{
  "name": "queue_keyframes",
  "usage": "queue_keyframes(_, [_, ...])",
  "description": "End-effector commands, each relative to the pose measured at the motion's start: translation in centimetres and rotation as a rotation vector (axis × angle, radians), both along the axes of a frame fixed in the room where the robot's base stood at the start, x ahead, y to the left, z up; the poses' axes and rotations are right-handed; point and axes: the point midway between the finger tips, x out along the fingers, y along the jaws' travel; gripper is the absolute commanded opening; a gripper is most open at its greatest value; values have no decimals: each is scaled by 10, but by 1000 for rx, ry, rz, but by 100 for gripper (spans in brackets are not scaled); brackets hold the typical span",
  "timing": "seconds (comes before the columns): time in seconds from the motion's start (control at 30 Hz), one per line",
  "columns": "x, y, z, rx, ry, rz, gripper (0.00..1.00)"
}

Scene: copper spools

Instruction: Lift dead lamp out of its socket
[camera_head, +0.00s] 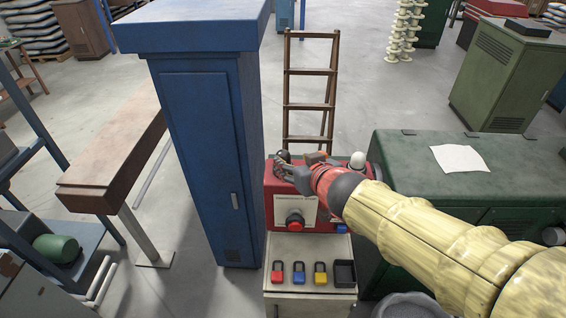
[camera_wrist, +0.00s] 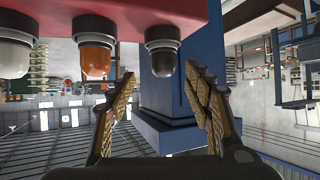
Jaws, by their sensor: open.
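A dark grey, unlit lamp (camera_head: 283,156) sits on top of the red panel box (camera_head: 273,190) at its left end. It shows in the wrist view (camera_wrist: 162,62), where the picture is upside down and the lamp hangs from the red surface in a pale socket ring. My gripper (camera_head: 288,172) is at the lamp in the head view and partly covers it. In the wrist view my gripper (camera_wrist: 158,88) is open and empty, with one finger to each side of the dark lamp. Contact with the lamp is not visible.
An orange lamp (camera_wrist: 97,58) and a white lamp (camera_wrist: 17,55) stand in a row beside the dark one. A tall blue cabinet (camera_head: 205,130) rises close on the left. A small black tray (camera_head: 344,273) and coloured padlocks sit on the ledge below. A green cabinet (camera_head: 400,160) stands right.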

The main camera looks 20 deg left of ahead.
Motion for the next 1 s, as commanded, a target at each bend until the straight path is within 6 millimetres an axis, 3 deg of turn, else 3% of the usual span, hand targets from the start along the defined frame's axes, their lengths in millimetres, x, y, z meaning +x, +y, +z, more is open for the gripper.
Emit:
queue_keyframes(0.33, [27, 29, -21, 0, 0, -1, 51])
queue_keyframes(0.7, [34, 33, -23, 0, -1, -2, 51])
queue_keyframes(1.0, [34, 33, -23, 0, -1, -2, 34])
